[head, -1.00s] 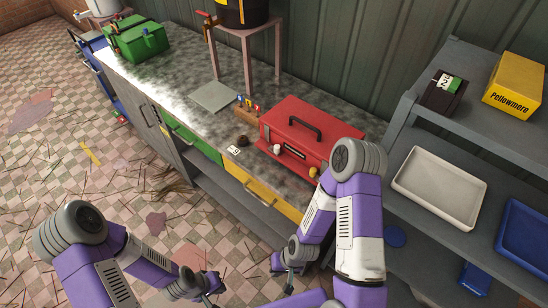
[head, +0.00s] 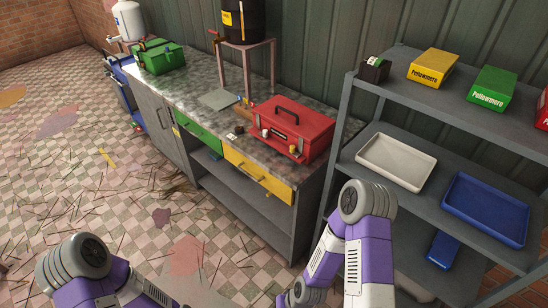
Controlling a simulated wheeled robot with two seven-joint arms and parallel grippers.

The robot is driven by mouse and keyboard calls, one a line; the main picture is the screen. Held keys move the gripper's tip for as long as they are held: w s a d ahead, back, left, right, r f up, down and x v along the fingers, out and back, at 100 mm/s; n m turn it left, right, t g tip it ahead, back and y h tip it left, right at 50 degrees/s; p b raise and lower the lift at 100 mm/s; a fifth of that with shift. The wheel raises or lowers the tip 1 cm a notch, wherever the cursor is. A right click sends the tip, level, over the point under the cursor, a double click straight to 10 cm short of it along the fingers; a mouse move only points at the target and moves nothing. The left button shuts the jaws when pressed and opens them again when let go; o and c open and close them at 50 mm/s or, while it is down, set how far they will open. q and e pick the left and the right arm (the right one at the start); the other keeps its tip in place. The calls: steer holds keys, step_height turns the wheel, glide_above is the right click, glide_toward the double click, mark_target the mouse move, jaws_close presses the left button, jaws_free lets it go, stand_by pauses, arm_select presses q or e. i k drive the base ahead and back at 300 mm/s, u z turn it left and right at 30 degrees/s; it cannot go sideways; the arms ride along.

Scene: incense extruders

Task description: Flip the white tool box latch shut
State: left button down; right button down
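The red tool box (head: 292,128) stands on the right end of the speckled counter, lid down, with a dark handle on top. Its white latch (head: 265,133) is on the left of the front face. A yellowish latch (head: 293,150) is on the right of that face. The white latch is too small here to tell whether it is up or down. Both my arms show low in the view, well short of the tool box. Both grippers are out of frame below the bottom edge.
The counter (head: 188,92) holds a green box (head: 163,58), a grey plate (head: 216,98) and small items left of the tool box. A yellow drawer (head: 258,176) is below. A grey shelf unit with a white tray (head: 396,161) and blue tray (head: 486,208) stands right. Floor ahead is open.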

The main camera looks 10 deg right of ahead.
mark_target(265, 135)
steer(key=z, duration=1.2)
steer(key=i, duration=0.5)
steer(key=u, duration=0.05)
